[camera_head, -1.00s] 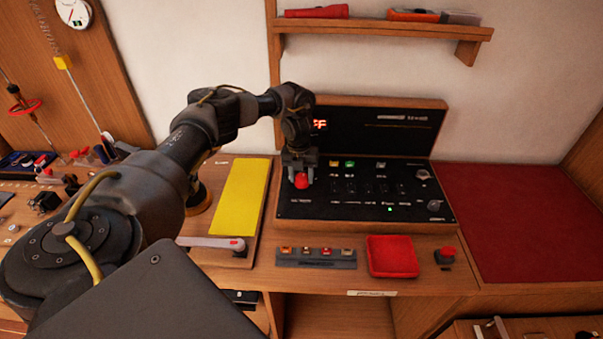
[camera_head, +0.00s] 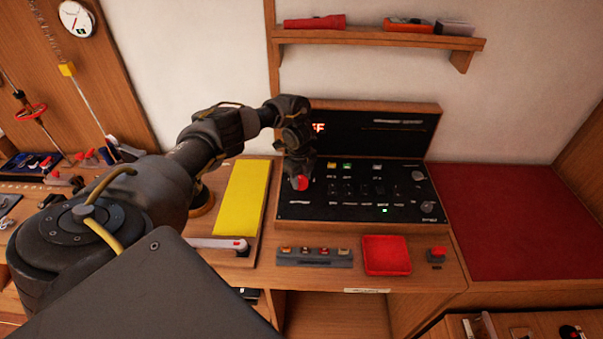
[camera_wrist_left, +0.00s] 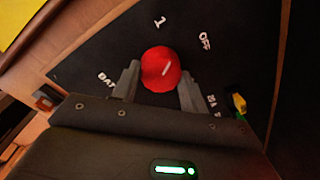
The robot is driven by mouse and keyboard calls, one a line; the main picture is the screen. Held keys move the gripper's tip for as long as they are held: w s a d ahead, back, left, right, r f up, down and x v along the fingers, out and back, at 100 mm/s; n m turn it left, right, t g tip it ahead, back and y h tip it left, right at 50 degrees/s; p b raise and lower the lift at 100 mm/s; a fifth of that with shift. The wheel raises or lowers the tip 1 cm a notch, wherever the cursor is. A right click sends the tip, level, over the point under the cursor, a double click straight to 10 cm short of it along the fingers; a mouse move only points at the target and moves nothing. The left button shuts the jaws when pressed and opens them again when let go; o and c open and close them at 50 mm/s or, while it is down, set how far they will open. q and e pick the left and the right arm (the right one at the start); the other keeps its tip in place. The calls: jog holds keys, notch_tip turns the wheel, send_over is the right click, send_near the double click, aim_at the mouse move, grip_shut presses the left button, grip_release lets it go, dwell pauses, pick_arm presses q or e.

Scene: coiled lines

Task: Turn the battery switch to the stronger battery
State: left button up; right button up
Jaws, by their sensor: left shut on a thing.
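The battery switch is a round red knob (camera_head: 301,183) at the left end of the black panel (camera_head: 345,212). My left gripper (camera_head: 299,180) is shut on it from above. In the left wrist view the fingers lie on either side of the red knob (camera_wrist_left: 160,68). The knob's short white mark slants up and right, between the printed "1" (camera_wrist_left: 160,21) and "OFF" (camera_wrist_left: 205,41). Part of a "BAT" label shows beside the left finger. Red lettering (camera_head: 318,127) on the upright display is partly hidden by my arm. My right gripper is not in view.
A yellow pad (camera_head: 247,195) lies left of the panel. A grey strip (camera_head: 314,257), a red tray (camera_head: 386,255) and a red button (camera_head: 437,254) stand in front. A dark red mat (camera_head: 505,220) lies clear at right. A shelf (camera_head: 380,36) hangs above.

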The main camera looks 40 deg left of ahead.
aim_at(300, 180)
pick_arm(q)
jog(key=n+p, duration=0.1)
jog(key=n, duration=0.1)
jog(key=n+p, duration=0.1)
jog(key=n, duration=0.1)
jog(key=shift+w+a+r+n, duration=0.15)
jog(key=shift+n, duration=0.15)
jog(key=shift+p, duration=0.3)
jog(key=o, duration=0.7)
jog(key=shift+o, duration=1.4)
jog(key=shift+r, duration=0.4)
notch_tip(300, 180, up, 10)
jog(key=shift+s+f, duration=0.2)
jog(key=shift+s, duration=0.15)
